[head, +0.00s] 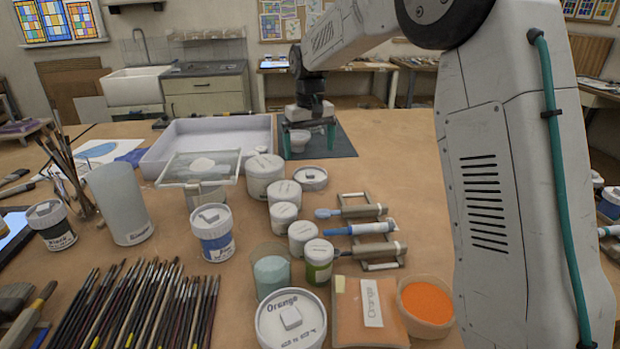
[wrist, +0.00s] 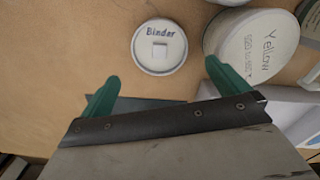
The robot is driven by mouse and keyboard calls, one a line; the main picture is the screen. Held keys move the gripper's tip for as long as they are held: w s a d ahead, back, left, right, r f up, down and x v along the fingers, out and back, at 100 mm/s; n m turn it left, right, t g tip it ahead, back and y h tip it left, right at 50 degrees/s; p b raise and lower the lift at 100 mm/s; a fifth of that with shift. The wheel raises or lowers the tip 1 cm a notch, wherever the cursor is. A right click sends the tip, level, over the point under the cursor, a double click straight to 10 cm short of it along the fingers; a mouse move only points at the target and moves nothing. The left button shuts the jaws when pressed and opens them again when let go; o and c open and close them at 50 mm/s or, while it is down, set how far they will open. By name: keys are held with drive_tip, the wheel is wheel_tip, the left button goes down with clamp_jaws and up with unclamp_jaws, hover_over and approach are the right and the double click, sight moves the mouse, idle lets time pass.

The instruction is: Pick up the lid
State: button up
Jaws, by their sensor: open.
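A round white lid marked "Binder" (wrist: 159,46) with a small square knob lies flat on the table. It also shows in the head view (head: 311,178), right of the large white jar. My gripper (head: 308,148) has two teal fingers, spread apart and empty. In the wrist view my gripper (wrist: 161,72) has its fingertips below and to either side of the lid, not touching it. In the head view it is behind the lid, above the dark mat.
The white "Yellow" jar (wrist: 252,45) stands close beside the lid, near one finger. A pale tray (head: 218,132) lies left of my gripper. A dark mat (head: 340,146) is beneath. Tools on a rack (head: 384,262) lie in front. Bare table is right of the lid.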

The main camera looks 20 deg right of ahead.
sight(310, 172)
wheel_tip(310, 172, down, 8)
drive_tip(key=shift+r, duration=0.2)
drive_tip(key=c, duration=0.8)
